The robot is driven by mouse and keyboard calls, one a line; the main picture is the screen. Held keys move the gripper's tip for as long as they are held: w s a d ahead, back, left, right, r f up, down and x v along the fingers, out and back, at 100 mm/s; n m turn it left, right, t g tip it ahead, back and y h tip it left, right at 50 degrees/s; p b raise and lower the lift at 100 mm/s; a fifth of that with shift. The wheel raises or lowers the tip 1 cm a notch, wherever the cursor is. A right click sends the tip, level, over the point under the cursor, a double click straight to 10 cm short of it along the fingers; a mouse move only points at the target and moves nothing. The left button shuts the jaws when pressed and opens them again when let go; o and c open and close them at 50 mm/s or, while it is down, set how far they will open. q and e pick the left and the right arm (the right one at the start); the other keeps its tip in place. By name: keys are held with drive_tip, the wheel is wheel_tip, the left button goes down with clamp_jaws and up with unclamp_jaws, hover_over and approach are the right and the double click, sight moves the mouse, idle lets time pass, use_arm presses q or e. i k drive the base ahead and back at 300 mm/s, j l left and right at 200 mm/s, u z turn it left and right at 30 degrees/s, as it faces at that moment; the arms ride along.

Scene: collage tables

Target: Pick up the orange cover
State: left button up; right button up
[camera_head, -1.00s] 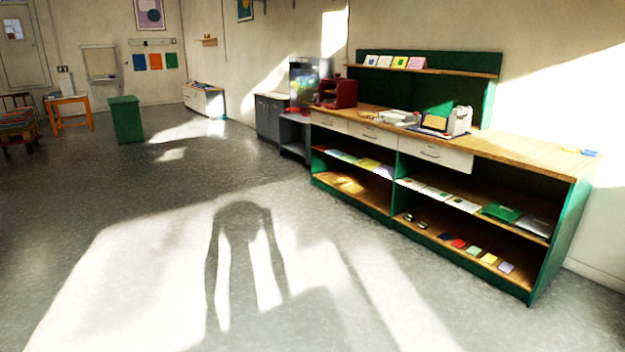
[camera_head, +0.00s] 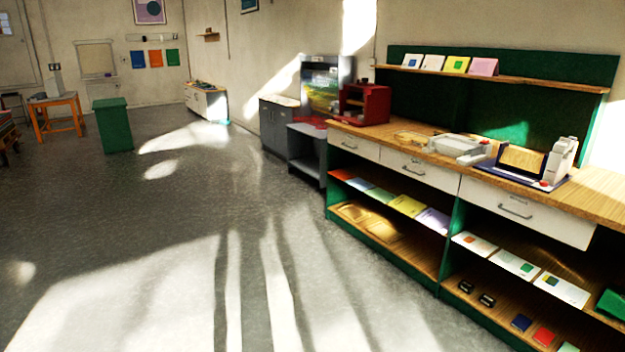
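A flat orange-red sheet (camera_head: 343,173) lies at the left end of the middle shelf in the green-sided unit, under the drawers. Next to it, to the right, lie a light blue sheet (camera_head: 361,184), a green sheet (camera_head: 381,195), a yellow sheet (camera_head: 407,206) and a lilac sheet (camera_head: 433,220). An orange panel (camera_head: 154,58) also hangs on the far wall between a blue and a green one. I cannot tell for sure which of these is the orange cover. Neither of my grippers shows in the view.
The wooden-topped shelf unit (camera_head: 350,215) runs along the right. A red box-shaped holder (camera_head: 365,104) and white machines stand on top. A grey cabinet (camera_head: 275,125) stands beyond it. A green bin (camera_head: 113,126) and an orange table (camera_head: 57,116) are farther off. The floor (camera_head: 150,240) ahead is clear.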

sight(342, 174)
drive_tip(key=i, duration=2.95)
